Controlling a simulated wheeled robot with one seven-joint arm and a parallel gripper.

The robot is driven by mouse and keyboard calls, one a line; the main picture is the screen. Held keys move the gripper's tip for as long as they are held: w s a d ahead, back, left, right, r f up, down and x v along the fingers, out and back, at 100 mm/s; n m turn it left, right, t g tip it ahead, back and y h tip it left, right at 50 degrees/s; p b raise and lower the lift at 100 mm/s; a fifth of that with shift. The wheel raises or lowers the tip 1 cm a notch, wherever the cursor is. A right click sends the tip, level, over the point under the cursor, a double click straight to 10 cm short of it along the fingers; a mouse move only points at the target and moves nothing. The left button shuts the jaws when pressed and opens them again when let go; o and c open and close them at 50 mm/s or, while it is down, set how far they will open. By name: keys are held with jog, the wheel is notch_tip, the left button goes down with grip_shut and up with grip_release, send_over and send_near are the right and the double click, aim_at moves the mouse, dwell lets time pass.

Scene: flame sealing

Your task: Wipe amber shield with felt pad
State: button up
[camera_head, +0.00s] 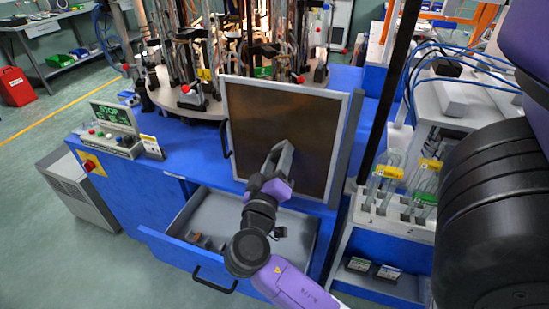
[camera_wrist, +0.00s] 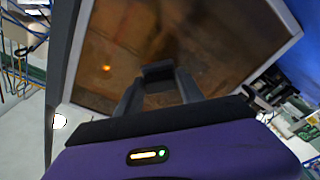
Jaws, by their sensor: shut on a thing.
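The amber shield (camera_head: 262,118) is a brown see-through panel in a pale frame, standing upright at the front of the blue machine. It fills much of the wrist view (camera_wrist: 205,40), with smudgy patches and a small bright orange spot. My gripper (camera_head: 284,153) is in front of the lower right part of the shield. In the wrist view my gripper (camera_wrist: 158,82) is shut on a small dark grey block, the felt pad (camera_wrist: 157,69), held between the fingertips against the backdrop of the panel. I cannot tell whether the pad touches the panel.
An open drawer (camera_head: 175,243) with small blocks inside juts out below the shield. A control box (camera_head: 117,143) with a green STOP screen sits left. A rack of glass tubes (camera_head: 384,199) with yellow tags stands right. A carousel of burners (camera_head: 190,92) is behind the shield.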

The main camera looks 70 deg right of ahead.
jog(key=shift+r+p, duration=0.35)
jog(key=shift+r, duration=0.45)
jog(key=shift+w+d+f+b, duration=0.15)
jog(key=shift+w+b, duration=0.5)
jog(key=shift+w, duration=1.3)
jog(key=shift+w+d+r+b, duration=0.15)
jog(key=shift+w+b, duration=0.45)
jog(key=shift+w, duration=1.3)
jog(key=shift+r+p, duration=0.55)
jog(key=shift+r, duration=0.2)
jog(key=shift+s+a+f, duration=0.1)
jog(key=shift+s+a, duration=0.05)
jog(key=shift+s, duration=0.85)
jog(key=shift+s+a, duration=0.1)
jog(key=shift+s, duration=0.9)
jog(key=shift+s, duration=1.95)
jog(key=shift+w+a+b, duration=0.2)
jog(key=shift+a+b, duration=0.45)
jog(key=shift+a, duration=2.3)
